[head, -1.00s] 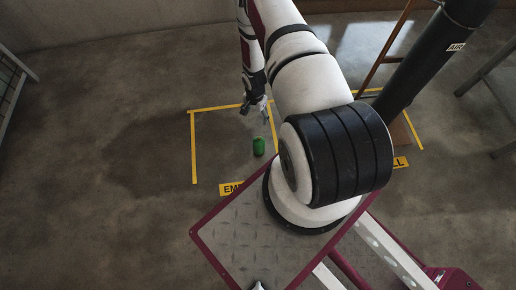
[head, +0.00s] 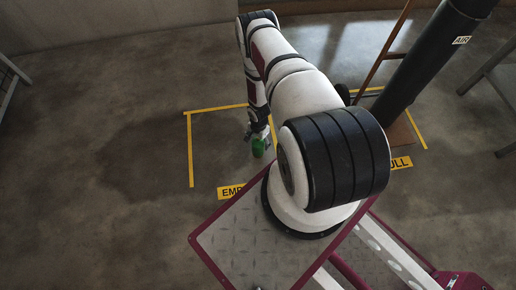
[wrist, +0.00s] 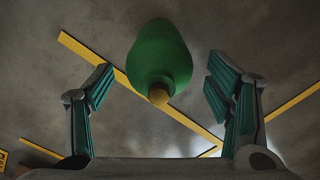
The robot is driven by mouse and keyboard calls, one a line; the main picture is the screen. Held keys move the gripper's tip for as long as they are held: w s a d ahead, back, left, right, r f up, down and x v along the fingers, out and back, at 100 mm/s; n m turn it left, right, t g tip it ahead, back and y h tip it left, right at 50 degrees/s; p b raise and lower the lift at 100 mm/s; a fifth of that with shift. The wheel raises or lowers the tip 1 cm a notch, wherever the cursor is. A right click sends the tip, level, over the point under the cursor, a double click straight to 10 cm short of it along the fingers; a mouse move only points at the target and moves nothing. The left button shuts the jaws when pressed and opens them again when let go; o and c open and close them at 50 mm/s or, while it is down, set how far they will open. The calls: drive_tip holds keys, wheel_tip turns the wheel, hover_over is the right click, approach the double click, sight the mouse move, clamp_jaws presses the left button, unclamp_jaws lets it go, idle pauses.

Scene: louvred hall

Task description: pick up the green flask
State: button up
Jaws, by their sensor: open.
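The green flask (head: 258,149) stands on the concrete floor inside a yellow-taped area, just left of my arm's shoulder in the head view. In the wrist view the flask (wrist: 160,58) shows as a rounded green body with a tan end toward me, centred between the fingers and beyond their tips. My gripper (wrist: 159,84) is open, one teal-padded finger on each side, with nothing held. In the head view my gripper (head: 258,138) is right at the flask and overlaps its upper part; whether they touch cannot be told.
Yellow tape (head: 190,150) outlines the floor area, with a yellow label (head: 231,192) at its near edge. A dark pipe marked AIR (head: 425,65) leans at the right, near a brown frame (head: 385,50).

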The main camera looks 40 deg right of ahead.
drive_tip(key=f, duration=0.1)
drive_tip(key=f+b, duration=0.1)
drive_tip(key=f, duration=0.1)
drive_tip(key=f+b, duration=0.1)
drive_tip(key=f, duration=0.1)
drive_tip(key=shift+s+a, duration=0.1)
drive_tip(key=shift+a, duration=0.15)
drive_tip(key=shift+r, duration=0.1)
drive_tip(key=c, duration=1.5)
